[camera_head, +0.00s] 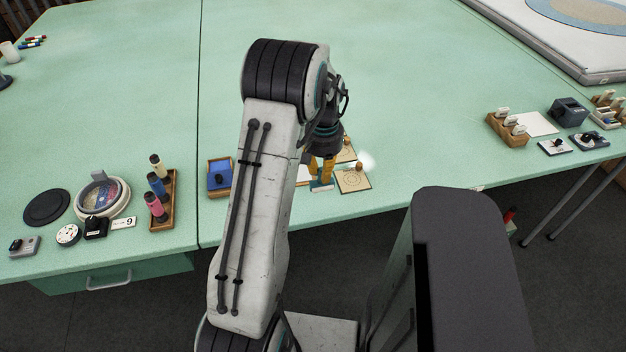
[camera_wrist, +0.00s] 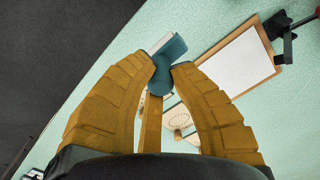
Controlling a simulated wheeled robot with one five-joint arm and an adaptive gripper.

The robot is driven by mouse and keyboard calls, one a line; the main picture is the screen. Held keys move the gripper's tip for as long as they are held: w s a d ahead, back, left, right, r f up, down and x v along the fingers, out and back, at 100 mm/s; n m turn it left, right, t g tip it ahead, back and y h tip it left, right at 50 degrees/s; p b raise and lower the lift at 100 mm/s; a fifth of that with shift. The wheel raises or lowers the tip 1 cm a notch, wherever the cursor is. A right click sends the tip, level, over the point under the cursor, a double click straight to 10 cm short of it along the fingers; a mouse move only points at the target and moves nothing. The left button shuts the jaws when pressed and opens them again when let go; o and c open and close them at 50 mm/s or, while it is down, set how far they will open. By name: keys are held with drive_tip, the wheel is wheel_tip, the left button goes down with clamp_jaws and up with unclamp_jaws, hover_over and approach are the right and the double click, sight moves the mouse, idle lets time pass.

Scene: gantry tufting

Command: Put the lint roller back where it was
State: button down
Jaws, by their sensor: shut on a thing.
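My gripper (camera_head: 322,170) is low over the near edge of the green table, partly hidden by my arm in the head view. In the wrist view my gripper (camera_wrist: 168,72) has its yellow fingers shut on a teal part of what looks like the lint roller (camera_wrist: 170,48). A pale roll-like part shows beyond the fingers, toward the table edge. In the head view only a small teal and white bit of the lint roller (camera_head: 320,187) shows below the fingertips. I cannot tell whether it touches the table.
A clipboard (camera_wrist: 237,68) with white paper lies beside the gripper. Wooden cards (camera_head: 353,181) with round knobs lie just right of it. The table (camera_head: 420,110) behind is clear.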

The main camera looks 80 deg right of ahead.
drive_tip(key=shift+w+d+f+p, duration=0.2)
drive_tip(key=shift+w+f, duration=0.2)
drive_tip(key=shift+f, duration=0.55)
drive_tip(key=shift+w+d+f+p, duration=0.15)
drive_tip(key=shift+w+f, duration=0.3)
drive_tip(key=shift+f, duration=0.5)
drive_tip(key=shift+w+d+f+p, duration=0.2)
drive_tip(key=shift+w+f, duration=0.2)
drive_tip(key=shift+f, duration=0.55)
drive_tip(key=shift+f, duration=0.2)
drive_tip(key=c, duration=1.2)
unclamp_jaws()
drive_tip(key=shift+r, duration=0.1)
drive_tip(key=shift+c, duration=0.2)
wheel_tip(320, 180, up, 12)
drive_tip(key=shift+r+b, duration=0.15)
drive_tip(key=shift+b, duration=0.15)
drive_tip(key=shift+w, duration=0.1)
